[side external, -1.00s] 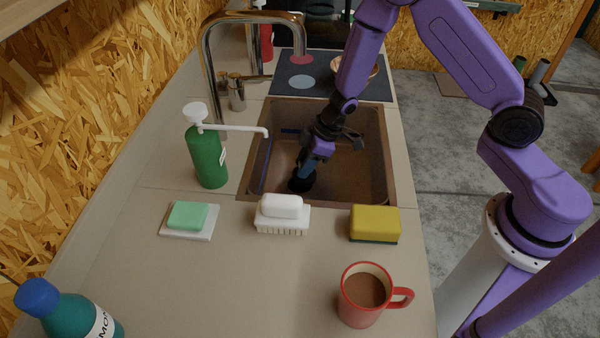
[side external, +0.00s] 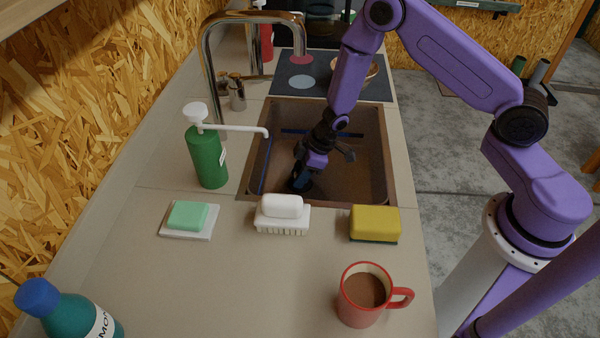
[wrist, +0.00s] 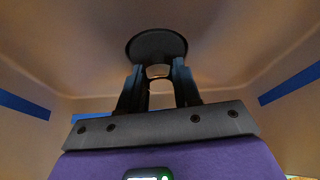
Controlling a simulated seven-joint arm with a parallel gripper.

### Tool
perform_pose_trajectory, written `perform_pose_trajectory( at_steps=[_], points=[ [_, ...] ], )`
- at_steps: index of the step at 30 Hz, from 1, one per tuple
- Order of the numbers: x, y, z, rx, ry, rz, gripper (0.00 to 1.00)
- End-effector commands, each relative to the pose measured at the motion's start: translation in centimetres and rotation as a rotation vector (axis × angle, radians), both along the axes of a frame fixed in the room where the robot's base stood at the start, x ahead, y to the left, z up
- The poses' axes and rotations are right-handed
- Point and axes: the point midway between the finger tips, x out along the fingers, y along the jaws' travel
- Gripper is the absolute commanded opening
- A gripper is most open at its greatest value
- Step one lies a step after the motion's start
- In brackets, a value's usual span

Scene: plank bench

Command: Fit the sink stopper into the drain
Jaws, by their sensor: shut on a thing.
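My gripper (wrist: 158,74) is shut on the sink stopper (wrist: 157,44), a dark round disc just beyond the fingertips in the wrist view. In the side external view my gripper (side external: 300,184) reaches down into the near left part of the brown sink basin (side external: 373,165). The stopper is hard to make out there, dark against the fingers and basin. I cannot see the drain in either view; the stopper and gripper may cover it. I cannot tell whether the stopper touches the basin floor.
The chrome faucet (side external: 207,75) arches over the basin's far left. A green soap dispenser (side external: 207,158) stands left of the basin. A brush (side external: 282,214), yellow sponge (side external: 375,223), green soap (side external: 188,215) and red mug (side external: 364,294) lie on the near counter.

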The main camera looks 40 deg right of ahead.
Motion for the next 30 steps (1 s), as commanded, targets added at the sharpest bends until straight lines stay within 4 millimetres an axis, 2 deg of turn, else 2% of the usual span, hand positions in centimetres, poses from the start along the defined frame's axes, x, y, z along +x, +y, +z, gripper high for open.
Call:
perform_pose_trajectory(
  at_steps=[1,3,12,17,30],
  points=[
    [0.0,0.0,-0.1,0.000,0.000,0.000,0.36],
    [0.0,0.0,-0.1,0.000,0.000,0.000,0.58],
    [0.0,0.0,0.0,0.000,0.000,0.000,0.58],
    [-0.1,-0.2,0.8,0.000,-0.001,0.000,0.58],
    [-1.5,-2.3,6.6,0.001,-0.004,0.000,0.58]
  ],
)
